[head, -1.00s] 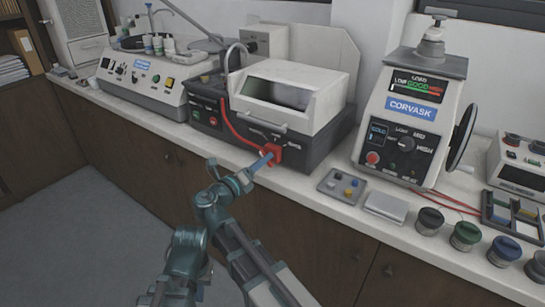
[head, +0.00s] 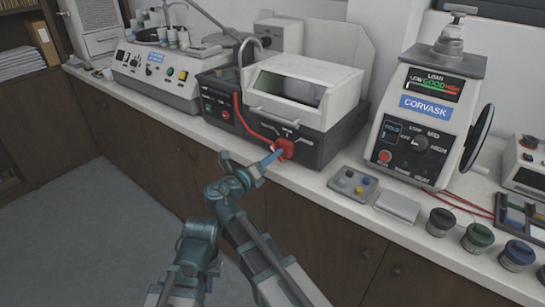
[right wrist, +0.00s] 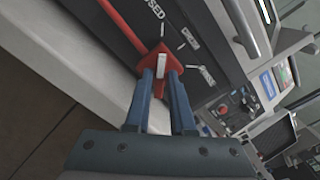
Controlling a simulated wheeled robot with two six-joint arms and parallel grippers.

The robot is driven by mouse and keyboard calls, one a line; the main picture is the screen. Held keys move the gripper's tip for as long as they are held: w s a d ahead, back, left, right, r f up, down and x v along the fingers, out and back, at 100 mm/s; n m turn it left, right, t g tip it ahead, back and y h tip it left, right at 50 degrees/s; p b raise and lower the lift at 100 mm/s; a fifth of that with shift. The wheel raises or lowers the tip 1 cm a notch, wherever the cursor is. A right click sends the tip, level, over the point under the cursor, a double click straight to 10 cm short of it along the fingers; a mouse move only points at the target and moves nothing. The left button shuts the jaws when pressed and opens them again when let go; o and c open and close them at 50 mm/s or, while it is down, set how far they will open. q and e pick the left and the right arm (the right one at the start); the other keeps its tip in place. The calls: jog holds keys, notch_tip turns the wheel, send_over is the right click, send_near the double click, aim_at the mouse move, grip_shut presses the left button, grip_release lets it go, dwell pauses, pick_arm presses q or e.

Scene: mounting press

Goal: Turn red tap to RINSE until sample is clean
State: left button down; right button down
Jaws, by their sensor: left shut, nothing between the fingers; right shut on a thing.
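The red tap (head: 287,148) is on the front of the dark machine base under a white hood (head: 305,88). My right gripper (head: 277,154) is shut on it. In the right wrist view, the blue fingers (right wrist: 162,85) close around the red tap (right wrist: 153,62). Its white stripe points up the picture, roughly toward a label ending in "SED". Other labels beside the tap are too small to read surely. The sample cannot be made out; the hood's window is dark.
A red hose (head: 243,120) runs down to the tap. The CORVASK press (head: 425,115) stands to the right. A small button tray (head: 353,183), a pale block (head: 397,206) and several lidded jars sit along the counter's front edge (head: 330,197).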

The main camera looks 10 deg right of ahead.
jog(key=shift+m, duration=0.3)
jog(key=shift+s+d+m, duration=0.1)
jog(key=shift+s+m, duration=0.05)
jog(key=shift+m, duration=8.25)
jog(key=c, duration=0.8)
grip_release()
jog(key=shift+s, duration=0.1)
